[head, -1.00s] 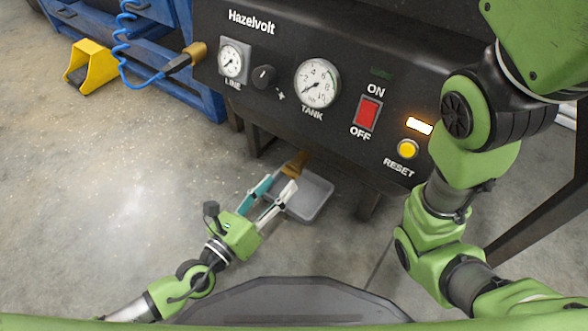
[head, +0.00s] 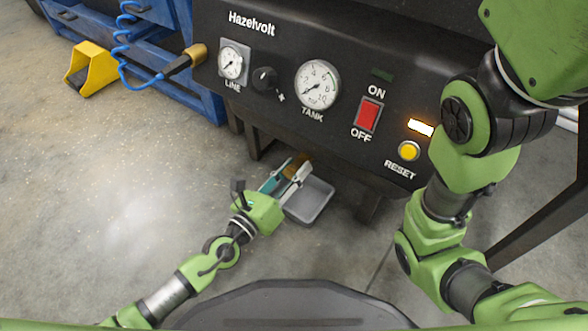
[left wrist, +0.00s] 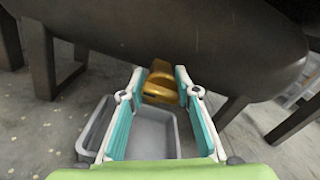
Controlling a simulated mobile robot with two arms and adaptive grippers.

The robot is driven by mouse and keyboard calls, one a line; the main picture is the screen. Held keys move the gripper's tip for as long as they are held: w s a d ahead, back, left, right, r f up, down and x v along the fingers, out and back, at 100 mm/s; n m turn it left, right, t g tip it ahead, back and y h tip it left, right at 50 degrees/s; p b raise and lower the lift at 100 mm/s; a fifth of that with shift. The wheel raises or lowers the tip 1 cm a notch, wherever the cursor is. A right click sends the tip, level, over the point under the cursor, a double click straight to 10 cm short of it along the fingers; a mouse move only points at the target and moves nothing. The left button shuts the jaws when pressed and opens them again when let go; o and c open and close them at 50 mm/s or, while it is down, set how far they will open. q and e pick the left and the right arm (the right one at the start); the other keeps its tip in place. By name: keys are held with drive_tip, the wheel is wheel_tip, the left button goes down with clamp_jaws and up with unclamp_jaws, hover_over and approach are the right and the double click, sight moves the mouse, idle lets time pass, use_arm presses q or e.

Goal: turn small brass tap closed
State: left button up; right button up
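The small brass tap (left wrist: 161,90) is under the dark tank in the left wrist view. It also shows in the head view (head: 292,169), partly hidden by my fingers. My left gripper (head: 285,178) reaches under the machine with its fingers apart. In the left wrist view its fingertips (left wrist: 161,76) are on either side of the tap, with small gaps visible; I cannot tell whether either one touches. My right arm shows at the right of the head view, but its gripper is out of frame.
A grey tray (head: 308,204) sits on the floor below the tap. The black panel (head: 290,35) overhangs this area. Dark legs (left wrist: 45,60) of the machine stand nearby. A yellow pedal (head: 90,68) is at the far left.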

use_arm(q)
drive_tip(key=shift+m, duration=0.4)
drive_tip(key=m, duration=0.2)
drive_tip(key=shift+m+p, duration=0.3)
drive_tip(key=shift+m, duration=0.1)
drive_tip(key=shift+m+p, duration=0.3)
drive_tip(key=shift+m, duration=1.3)
drive_tip(key=o, duration=1.1)
drive_tip(key=shift+c, duration=0.2)
drive_tip(key=shift+s, duration=0.1)
drive_tip(key=v, duration=1.2)
